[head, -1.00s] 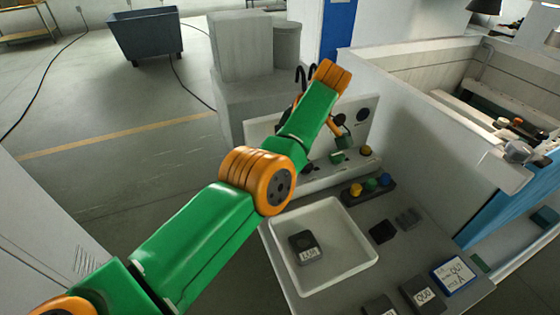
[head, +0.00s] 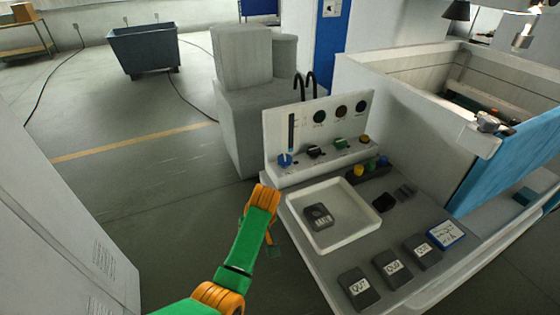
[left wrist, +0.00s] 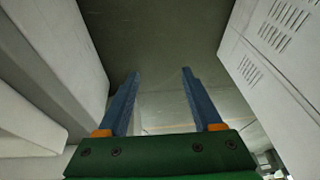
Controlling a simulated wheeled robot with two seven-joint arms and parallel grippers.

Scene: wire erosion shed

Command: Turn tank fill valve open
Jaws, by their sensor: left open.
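A white control panel (head: 318,128) stands at the back of the bench, with a row of knobs along its lower ledge. I cannot read which knob is the tank fill valve. To its right are a black knob (head: 314,151), a green knob (head: 340,144) and a yellowish knob (head: 364,139). My left arm is beside the bench's left edge, left of the tray and apart from the panel. In the left wrist view my left gripper (left wrist: 161,70) is open and empty, over bare floor.
A white tray (head: 345,245) on the bench holds a dark labelled block (head: 318,216). A button strip (head: 371,168), several labelled dark blocks and a blue-framed card (head: 446,235) lie to its right. A machine tank (head: 400,90) stands right.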

